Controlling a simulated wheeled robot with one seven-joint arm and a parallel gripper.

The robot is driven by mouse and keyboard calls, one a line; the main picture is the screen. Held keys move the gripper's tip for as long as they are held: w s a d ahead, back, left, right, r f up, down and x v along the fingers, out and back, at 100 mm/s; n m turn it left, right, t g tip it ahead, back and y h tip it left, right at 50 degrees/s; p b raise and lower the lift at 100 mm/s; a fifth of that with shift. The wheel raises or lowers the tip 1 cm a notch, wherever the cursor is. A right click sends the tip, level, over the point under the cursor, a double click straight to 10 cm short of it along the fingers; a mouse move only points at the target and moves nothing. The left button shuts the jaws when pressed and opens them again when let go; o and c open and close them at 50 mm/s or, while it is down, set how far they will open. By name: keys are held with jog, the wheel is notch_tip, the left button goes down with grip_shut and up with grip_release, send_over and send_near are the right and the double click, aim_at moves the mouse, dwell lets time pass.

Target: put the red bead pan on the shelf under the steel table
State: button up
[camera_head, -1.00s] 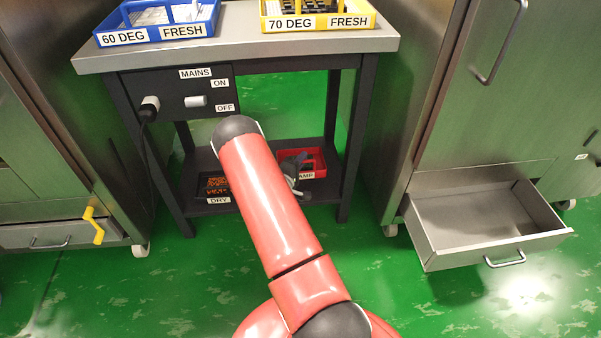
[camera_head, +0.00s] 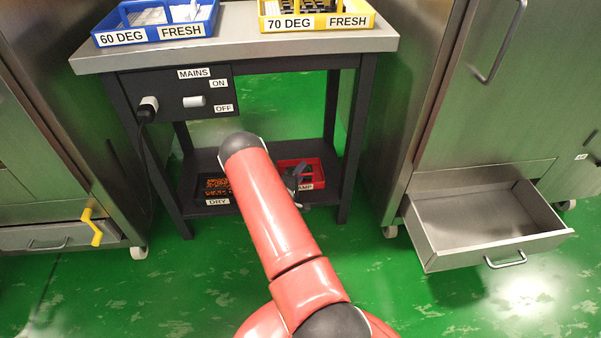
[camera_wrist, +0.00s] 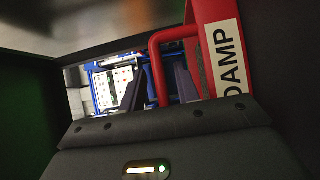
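The red bead pan (camera_head: 315,166) is at the right side of the shelf (camera_head: 250,212) under the steel table (camera_head: 235,55). Its label is partly covered in the head view; the wrist view shows it as DAMP on the red pan (camera_wrist: 222,45). My gripper (camera_head: 296,174) is at the pan's left front, partly hidden by my arm. I cannot tell whether the pan's underside touches the shelf.
A dark pan of orange beads labelled DRY (camera_head: 217,201) sits on the shelf's left. Table legs (camera_head: 355,140) flank the shelf. A blue tray (camera_head: 155,35) and a yellow tray (camera_head: 316,21) stand on top. An open, empty drawer (camera_head: 480,225) juts out at right.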

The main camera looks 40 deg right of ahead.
jog(key=v, duration=1.2)
jog(key=s+a+r+m+g+y, duration=0.15)
jog(key=s+r+m+g, duration=0.3)
jog(key=r, duration=0.75)
jog(key=s+a+r+m+g+y, duration=0.1)
jog(key=s+r+m+g+y, duration=0.35)
jog(key=r, duration=0.75)
jog(key=s+a+r+n+t+y, duration=0.2)
jog(key=s+a+r+y, duration=0.3)
jog(key=a, duration=0.5)
jog(key=s+a+r+n+t+y, duration=0.2)
jog(key=s+a+r+t+y, duration=0.3)
jog(key=s+a+r, duration=0.4)
jog(key=shift+s+a+n+t+y, duration=0.25)
jog(key=shift+a+n+t+y, duration=0.05)
jog(key=shift+a, duration=0.55)
jog(key=shift+r+p, duration=0.1)
jog(key=shift+p, duration=0.2)
